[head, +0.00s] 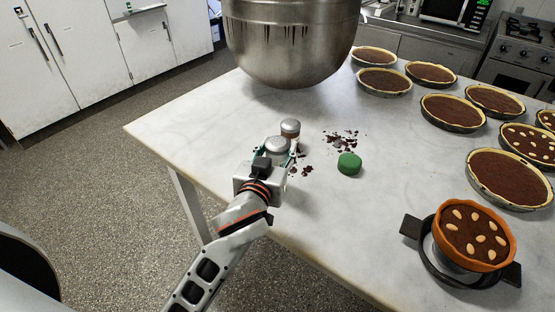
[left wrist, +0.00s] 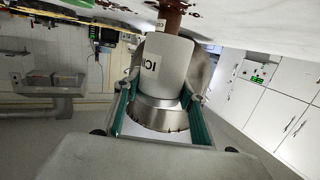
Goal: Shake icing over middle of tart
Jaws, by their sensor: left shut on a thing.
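My left gripper (head: 278,152) is shut on a shaker (head: 278,144) with a metal top, above the near left part of the marble table. In the left wrist view the shaker's pale body (left wrist: 165,62), with part of a label reading "ICI", sits between the green-edged fingers (left wrist: 160,105). Whether its base touches the table is unclear. A tart (head: 473,232) with almonds on dark filling sits in an orange dish on a black-handled stand (head: 430,257) at the lower right, well apart from the gripper. My right gripper is not in view.
A green lump (head: 349,163) and dark chocolate bits (head: 342,140) lie to the right. Several chocolate tarts (head: 455,112) fill the right side. A large metal bowl (head: 290,45) is at the back.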

